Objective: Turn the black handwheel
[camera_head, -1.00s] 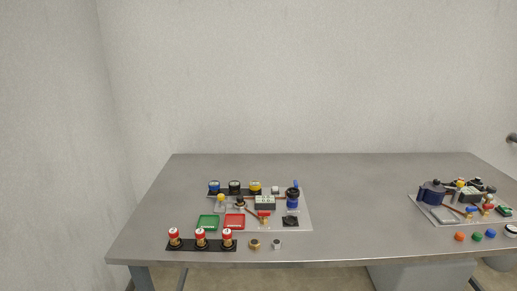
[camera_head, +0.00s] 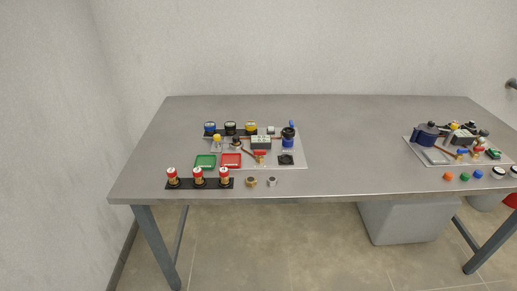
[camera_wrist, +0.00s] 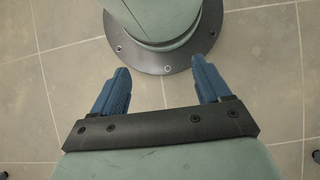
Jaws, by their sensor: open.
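In the head view, a grey plate with fittings (camera_head: 300,164) lies on the left half of the table. At its right side stands a blue fitting (camera_head: 288,143) with a dark round top (camera_head: 288,132), which may be the black handwheel; it is too small to be sure. A smaller dark knob (camera_head: 236,141) is left of it.
The table (camera_head: 345,140) is clear between the left plate and a second fitted plate (camera_head: 410,150) at right. Three red-topped pieces (camera_head: 198,175) stand on a black strip at the front left. A grey bin (camera_head: 405,222) is under the table.

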